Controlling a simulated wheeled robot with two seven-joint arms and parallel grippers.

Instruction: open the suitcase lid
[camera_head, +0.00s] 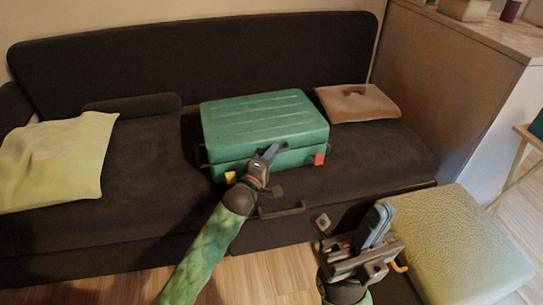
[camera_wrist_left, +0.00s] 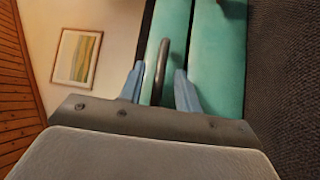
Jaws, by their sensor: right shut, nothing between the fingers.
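The green suitcase (camera_head: 265,115) lies flat and closed on the dark sofa. Its lid seam runs along the front and shows as a dark line in the left wrist view. My left gripper (camera_head: 270,153) is at the middle of the suitcase front. In the left wrist view its two blue fingers (camera_wrist_left: 158,88) are apart. The dark curved suitcase handle (camera_wrist_left: 161,68) shows between them, nearer one finger; whether it touches cannot be told. The suitcase (camera_wrist_left: 216,55) fills the space ahead. My right gripper (camera_head: 380,222) is shut and empty, away from the suitcase at lower right.
A yellow-green pillow (camera_head: 55,160) is on the sofa's left. A pale green cushioned seat (camera_head: 460,240) stands by my right gripper.

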